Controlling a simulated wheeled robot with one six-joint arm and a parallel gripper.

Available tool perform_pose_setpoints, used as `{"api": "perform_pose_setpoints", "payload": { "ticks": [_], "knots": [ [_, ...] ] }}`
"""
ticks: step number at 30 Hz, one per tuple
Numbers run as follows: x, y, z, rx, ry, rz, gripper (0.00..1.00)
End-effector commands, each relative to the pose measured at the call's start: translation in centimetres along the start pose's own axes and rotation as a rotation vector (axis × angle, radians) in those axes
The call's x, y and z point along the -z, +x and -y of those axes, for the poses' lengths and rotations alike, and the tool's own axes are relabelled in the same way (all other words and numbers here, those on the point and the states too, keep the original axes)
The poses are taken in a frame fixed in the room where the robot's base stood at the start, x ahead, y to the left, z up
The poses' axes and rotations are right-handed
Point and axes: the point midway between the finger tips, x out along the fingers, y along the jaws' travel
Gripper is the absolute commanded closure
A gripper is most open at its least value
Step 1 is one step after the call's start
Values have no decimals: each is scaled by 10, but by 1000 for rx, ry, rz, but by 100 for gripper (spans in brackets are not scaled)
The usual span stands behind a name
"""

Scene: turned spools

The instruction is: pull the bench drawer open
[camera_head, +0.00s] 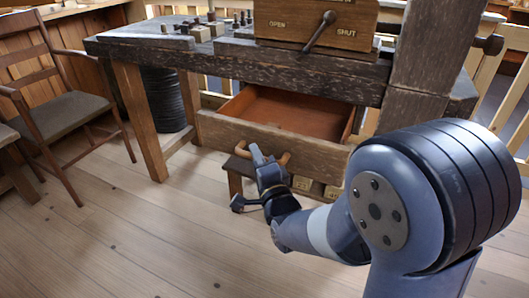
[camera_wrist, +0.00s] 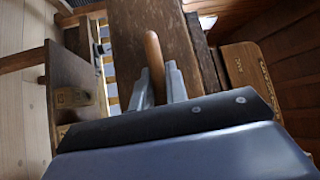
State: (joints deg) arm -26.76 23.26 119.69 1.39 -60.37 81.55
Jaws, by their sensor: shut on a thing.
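The bench drawer (camera_head: 225,131) is pulled out from under the dark bench top (camera_head: 300,72). Its reddish-brown inside (camera_head: 300,112) shows and looks empty. A light wooden handle (camera_head: 285,158) curves out from the drawer front. My gripper (camera_head: 258,155) is at the handle, in front of the drawer, and hides part of it. In the wrist view the handle (camera_wrist: 153,60) stands between my two fingers, which are shut on it.
A lever box marked OPEN and SHUT (camera_head: 275,20) stands on the bench. A low stool or step (camera_head: 234,180) is below the drawer. A chair (camera_head: 70,105) stands at the left, and a dark round stack (camera_head: 163,100) is under the bench. Floor in front is clear.

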Motion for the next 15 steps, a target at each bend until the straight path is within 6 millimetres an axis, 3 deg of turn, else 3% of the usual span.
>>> {"api": "perform_pose_setpoints", "payload": {
  "ticks": [6,15],
  "knots": [
    [-12,-12,2,-2,0,2,100],
    [-14,-14,3,-3,0,1,100]
  ]
}}
